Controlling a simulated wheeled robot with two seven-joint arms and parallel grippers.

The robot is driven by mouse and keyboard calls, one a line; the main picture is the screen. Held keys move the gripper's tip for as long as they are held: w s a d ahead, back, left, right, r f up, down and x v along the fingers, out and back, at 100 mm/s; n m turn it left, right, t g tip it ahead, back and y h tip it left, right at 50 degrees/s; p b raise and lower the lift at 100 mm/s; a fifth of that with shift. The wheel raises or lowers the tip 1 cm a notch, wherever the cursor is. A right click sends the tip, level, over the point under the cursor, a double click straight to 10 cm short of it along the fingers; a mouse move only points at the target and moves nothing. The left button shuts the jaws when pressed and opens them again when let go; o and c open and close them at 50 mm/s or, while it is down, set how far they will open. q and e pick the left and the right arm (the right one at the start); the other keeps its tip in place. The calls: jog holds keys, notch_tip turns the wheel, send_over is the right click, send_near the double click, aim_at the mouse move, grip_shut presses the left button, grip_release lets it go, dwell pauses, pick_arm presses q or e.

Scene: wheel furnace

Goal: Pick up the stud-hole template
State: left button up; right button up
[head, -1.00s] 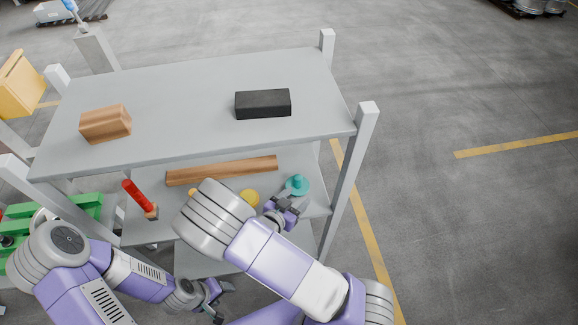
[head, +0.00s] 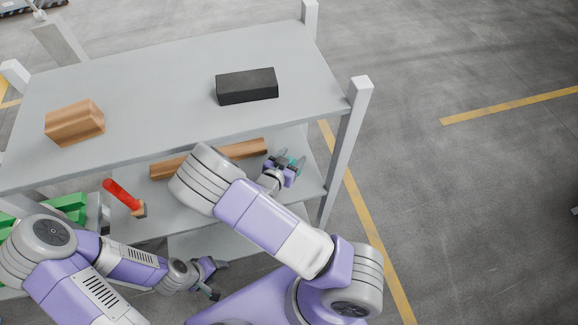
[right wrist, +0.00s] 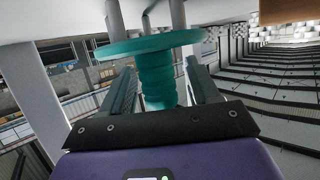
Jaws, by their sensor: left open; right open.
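The stud-hole template is the teal piece (head: 297,160) on the lower shelf, near its right end and mostly hidden by my right gripper (head: 286,166). In the right wrist view the template (right wrist: 150,45) shows a wide flat disc, a ribbed handle and grey pins on the disc's far side. The handle stands between the two open fingers of my right gripper (right wrist: 160,88), with no clear grip on it. My left gripper (head: 213,279) is open and empty, low in front of the shelves.
The upper shelf (head: 160,100) carries a wooden block (head: 75,124) and a black block (head: 247,86). A wooden bar (head: 245,152) and a red-handled tool (head: 122,194) lie on the lower shelf. A grey post (head: 345,150) stands right of my right gripper. Floor to the right is clear.

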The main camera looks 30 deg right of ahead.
jog(key=shift+c, duration=0.4)
grip_shut()
notch_tip(320, 180, up, 10)
jog(key=p, duration=0.3)
